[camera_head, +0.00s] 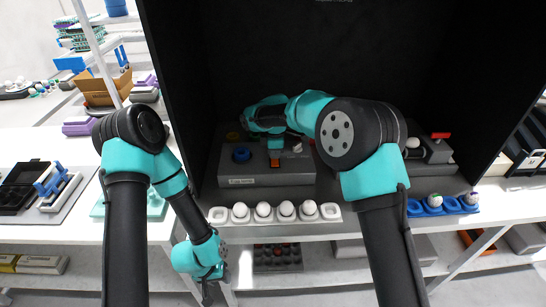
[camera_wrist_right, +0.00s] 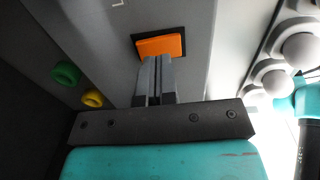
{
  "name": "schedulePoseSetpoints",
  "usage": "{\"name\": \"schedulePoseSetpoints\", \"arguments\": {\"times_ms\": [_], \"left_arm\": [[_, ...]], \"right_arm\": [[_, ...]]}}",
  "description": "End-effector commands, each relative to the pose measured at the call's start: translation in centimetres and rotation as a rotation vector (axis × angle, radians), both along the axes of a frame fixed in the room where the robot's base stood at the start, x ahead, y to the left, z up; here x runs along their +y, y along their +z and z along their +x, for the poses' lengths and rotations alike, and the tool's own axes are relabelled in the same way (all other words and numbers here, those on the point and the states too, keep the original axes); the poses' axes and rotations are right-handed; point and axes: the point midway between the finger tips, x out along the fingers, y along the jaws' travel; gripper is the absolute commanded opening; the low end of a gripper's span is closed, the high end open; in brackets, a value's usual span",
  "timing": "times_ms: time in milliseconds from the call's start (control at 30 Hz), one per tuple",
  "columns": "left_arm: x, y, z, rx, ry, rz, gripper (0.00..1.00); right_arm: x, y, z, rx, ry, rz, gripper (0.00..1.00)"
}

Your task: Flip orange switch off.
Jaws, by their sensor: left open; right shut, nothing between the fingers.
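The orange switch (camera_wrist_right: 160,46) sits in a black frame on a grey control box (camera_wrist_right: 185,22). In the head view a small orange part of the switch (camera_head: 275,162) shows on the box (camera_head: 266,180), below my right gripper. My right gripper (camera_wrist_right: 158,62) is shut with nothing between its fingers. Its tips are at the near edge of the switch; I cannot tell whether they touch. In the head view the right arm hides much of the box. My left gripper (camera_head: 207,293) hangs low in front of the bench, pointing down, away from the switch.
A white tray (camera_head: 330,211) with several white eggs lies in front. A red-topped device (camera_head: 440,136) and a blue egg tray (camera_head: 472,205) stand to the right.

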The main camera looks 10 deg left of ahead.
Motion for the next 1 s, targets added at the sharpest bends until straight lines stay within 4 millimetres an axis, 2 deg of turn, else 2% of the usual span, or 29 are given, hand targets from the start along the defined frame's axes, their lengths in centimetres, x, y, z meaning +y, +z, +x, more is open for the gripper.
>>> {"name": "schedulePoseSetpoints", "arguments": {"times_ms": [100,500,700,1000], "left_arm": [[0.0,0.0,0.0,0.0,0.001,0.0,0.43],[0.0,0.0,0.0,0.0,0.0,0.0,0.43],[0.0,0.0,0.0,0.0,0.0,0.0,0.43],[0.0,0.0,0.0,0.0,0.0,0.0,0.43]], "right_arm": [[-0.3,2.5,-0.1,-0.008,-0.005,0.004,0.0],[-0.2,10.1,-0.7,-0.008,-0.004,0.004,0.0],[-0.3,11.8,-0.8,-0.007,-0.004,0.003,0.0],[-0.3,12.0,-0.8,-0.006,-0.004,0.003,0.0]]}}
